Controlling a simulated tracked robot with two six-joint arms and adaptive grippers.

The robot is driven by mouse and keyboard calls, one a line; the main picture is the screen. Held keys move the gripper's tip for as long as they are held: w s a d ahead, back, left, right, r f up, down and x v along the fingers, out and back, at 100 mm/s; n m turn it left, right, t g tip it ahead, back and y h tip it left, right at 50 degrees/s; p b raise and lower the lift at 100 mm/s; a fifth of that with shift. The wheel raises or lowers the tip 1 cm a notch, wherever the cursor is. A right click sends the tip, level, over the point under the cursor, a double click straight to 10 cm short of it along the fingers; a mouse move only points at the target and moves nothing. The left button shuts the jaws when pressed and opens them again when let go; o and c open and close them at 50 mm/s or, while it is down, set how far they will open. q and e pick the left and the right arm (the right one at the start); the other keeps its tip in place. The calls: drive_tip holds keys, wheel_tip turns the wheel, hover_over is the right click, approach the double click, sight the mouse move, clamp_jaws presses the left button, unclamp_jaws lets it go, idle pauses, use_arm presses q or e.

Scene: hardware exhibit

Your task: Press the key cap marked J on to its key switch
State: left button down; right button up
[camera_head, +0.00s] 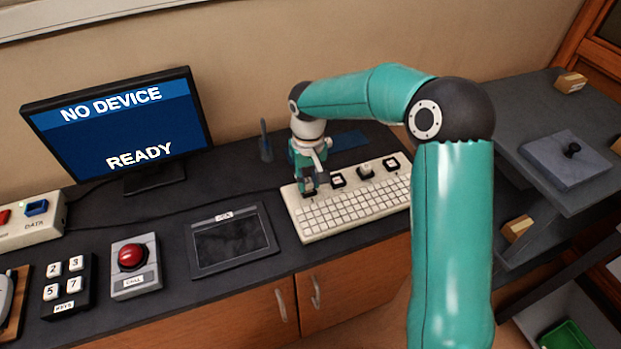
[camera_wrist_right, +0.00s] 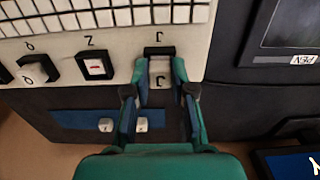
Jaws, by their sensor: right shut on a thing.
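My right gripper (camera_head: 308,188) is low over the upper left end of the cream keyboard (camera_head: 345,211). In the right wrist view its fingers (camera_wrist_right: 161,85) are shut on a pale key cap marked J (camera_wrist_right: 160,86). The black J key switch (camera_wrist_right: 158,51) shows just beyond the fingertips, below a printed J. The cap is at or very close to this switch; whether it touches or is seated cannot be told, as the fingers hide its sides. My left gripper is not in view.
The Z switch (camera_wrist_right: 95,67) beside it is bare, and a capped Q switch (camera_wrist_right: 32,70) stands further along. Two white caps lie on a blue mat (camera_wrist_right: 75,119) behind the keyboard. A pen tablet (camera_head: 231,240) and a monitor (camera_head: 120,130) stand to the left.

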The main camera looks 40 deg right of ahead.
drive_tip(key=shift+f+b, duration=0.3)
drive_tip(key=shift+f, duration=0.1)
idle(0.3)
drive_tip(key=o, duration=1.3)
drive_tip(key=shift+c, duration=0.2)
drive_tip(key=shift+r, duration=0.15)
drive_tip(key=shift+r+p, duration=2.65)
drive_tip(key=shift+r, duration=0.75)
